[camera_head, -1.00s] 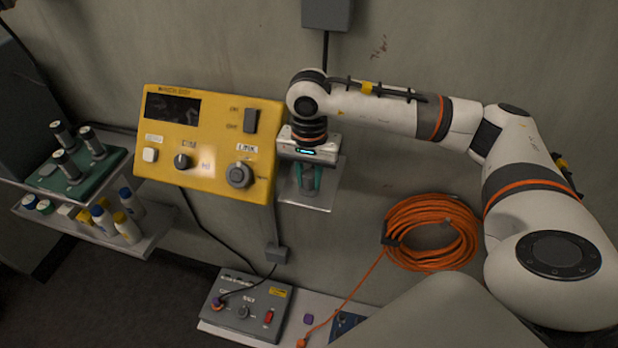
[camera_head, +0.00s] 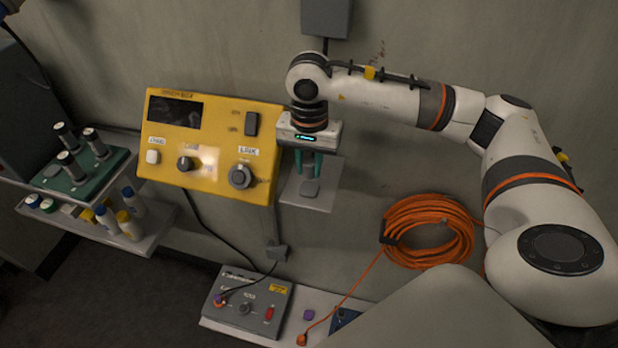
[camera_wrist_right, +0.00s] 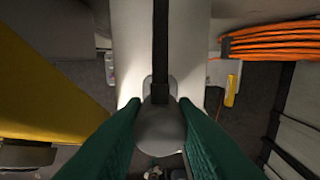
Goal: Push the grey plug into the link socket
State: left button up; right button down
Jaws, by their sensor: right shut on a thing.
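The link socket (camera_head: 241,176) is a round dark grey ring under the LINK label, low on the right of the yellow panel (camera_head: 215,112). My right gripper (camera_head: 308,172) hangs right of the panel, above a small grey shelf (camera_head: 323,200), its green fingers pointing down. In the right wrist view the green fingers (camera_wrist_right: 160,125) are shut on the grey plug (camera_wrist_right: 160,135), a rounded grey body with a black strip running up from it. The plug is apart from the socket. In the head view the fingers largely hide it. My left gripper is not in view.
A coiled orange cable (camera_head: 430,232) hangs on the wall at right. A grey control box (camera_head: 247,303) sits below. A rack (camera_head: 82,170) with several cylinders stands at left.

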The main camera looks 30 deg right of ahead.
jog(key=shift+r+p, duration=0.4)
jog(key=shift+r, duration=0.55)
jog(key=shift+a, duration=0.2)
jog(key=w+a+r+n+t+h, duration=0.1)
jog(key=a+r+n+t+h, duration=0.2)
jog(key=a+n, duration=0.75)
jog(key=a+r+n+t+h, duration=0.1)
jog(key=a+n+t+h, duration=0.25)
jog(key=a+n, duration=0.75)
jog(key=shift+w+d+f+n+h, duration=0.1)
jog(key=shift+w+d+f+n, duration=0.35)
jog(key=shift+d+f, duration=0.45)
jog(key=shift+w+d+f+n+h, duration=0.15)
jog(key=shift+w+d+f+n, duration=0.35)
jog(key=shift+d, duration=0.75)
jog(key=shift+w+d+f+n+h, duration=0.1)
jog(key=shift+w+d+f+n, duration=0.3)
jog(key=shift+d+f, duration=0.5)
jog(key=shift+w+d+r, duration=0.1)
jog(key=shift+d+r, duration=0.05)
